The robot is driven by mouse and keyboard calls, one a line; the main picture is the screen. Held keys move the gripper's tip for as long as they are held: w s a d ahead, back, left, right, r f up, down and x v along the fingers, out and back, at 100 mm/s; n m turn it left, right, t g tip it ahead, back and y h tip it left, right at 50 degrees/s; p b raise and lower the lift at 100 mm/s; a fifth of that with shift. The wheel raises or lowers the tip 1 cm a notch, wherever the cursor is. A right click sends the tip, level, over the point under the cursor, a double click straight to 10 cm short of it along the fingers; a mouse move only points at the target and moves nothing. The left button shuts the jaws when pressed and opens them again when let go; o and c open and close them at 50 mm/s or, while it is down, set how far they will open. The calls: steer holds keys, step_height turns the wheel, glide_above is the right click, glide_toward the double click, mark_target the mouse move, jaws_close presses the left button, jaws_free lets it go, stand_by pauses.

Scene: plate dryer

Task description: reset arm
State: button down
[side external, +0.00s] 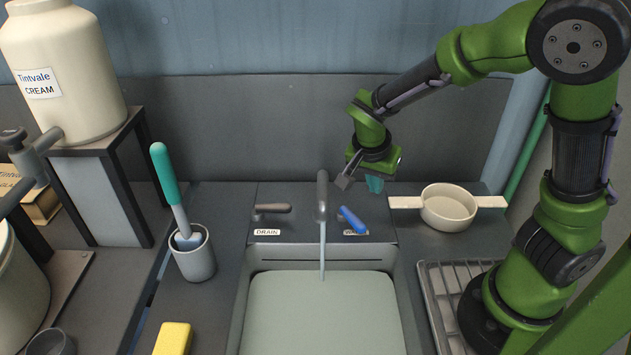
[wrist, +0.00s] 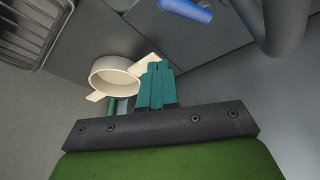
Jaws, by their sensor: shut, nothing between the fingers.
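My gripper (side external: 374,184) is raised above the back of the sink counter, to the right of the faucet. Its teal fingers show in the wrist view (wrist: 156,86), pressed together with nothing between them. My green arm reaches in from the right and bends down to the gripper. The gripper appears clear of the counter and touches nothing that I can see.
The faucet (side external: 322,190) runs a stream into the filled sink (side external: 245,310). A blue lever (side external: 352,219) and a drain lever (side external: 272,208) flank it. A cream pan (side external: 448,212) stands right, a rack (side external: 437,300) below. A brush cup (side external: 194,259) and yellow sponge (side external: 172,339) stand left.

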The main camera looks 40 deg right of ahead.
steer(key=s+a+r+n+y, duration=0.2)
steer(key=s+a+n+y, duration=0.3)
steer(key=a+n, duration=0.3)
steer(key=s+d+r+n+t+y, duration=0.1)
steer(key=s+r+t, duration=0.3)
steer(key=r, duration=0.8)
steer(key=d+n+t, duration=0.1)
steer(key=t, duration=0.1)
steer(key=shift+s+d+r+n+t, duration=0.2)
steer(key=shift+r+n+t, duration=0.1)
steer(key=shift+n, duration=0.1)
